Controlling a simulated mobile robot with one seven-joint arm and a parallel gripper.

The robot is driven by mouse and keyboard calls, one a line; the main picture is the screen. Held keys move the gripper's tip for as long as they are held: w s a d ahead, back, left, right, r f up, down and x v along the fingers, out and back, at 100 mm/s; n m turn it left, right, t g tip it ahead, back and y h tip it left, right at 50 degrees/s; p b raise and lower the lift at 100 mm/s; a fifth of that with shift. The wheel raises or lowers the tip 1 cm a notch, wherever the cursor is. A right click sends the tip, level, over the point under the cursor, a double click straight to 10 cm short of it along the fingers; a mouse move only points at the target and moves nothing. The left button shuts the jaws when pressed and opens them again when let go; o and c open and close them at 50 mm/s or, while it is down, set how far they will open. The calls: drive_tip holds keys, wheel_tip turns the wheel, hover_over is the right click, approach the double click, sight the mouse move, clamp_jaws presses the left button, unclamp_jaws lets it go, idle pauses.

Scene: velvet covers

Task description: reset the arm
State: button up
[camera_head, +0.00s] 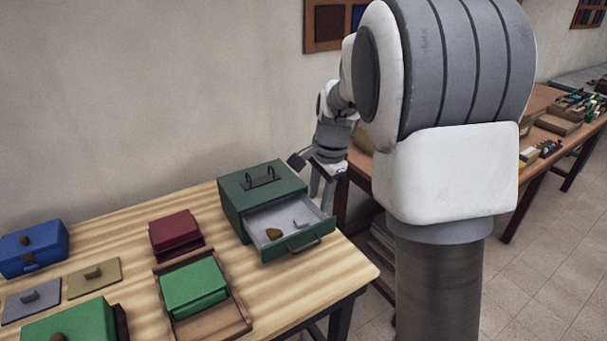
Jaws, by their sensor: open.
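My gripper (322,188) is at the end of my bent arm, beside the back right of a dark green box with a pulled-out drawer (262,188). Its fingers point down and look spread, with nothing seen between them. The fingertips are close to the box's right side; I cannot tell whether they touch it. My arm's large grey and white links fill the upper right and hide part of the scene behind.
The open drawer (318,222) holds a small brown piece (273,234) and pale pieces. A maroon box (174,231), green boxes (193,285) and a blue box (33,247) stand on the wooden table (340,272). Another table (541,136) stands behind at right.

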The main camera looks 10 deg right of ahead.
drive_tip(key=s+a+r+n+t, duration=0.25)
drive_tip(key=s+r+n, duration=0.35)
drive_tip(key=s+r, duration=0.45)
drive_tip(key=s+a+n+t, duration=0.1)
drive_tip(key=s+n, duration=0.7)
drive_tip(key=s, duration=0.7)
drive_tip(key=shift+s+a+f+h, duration=0.15)
drive_tip(key=shift+a+f+h, duration=0.1)
drive_tip(key=shift+f+h, duration=0.15)
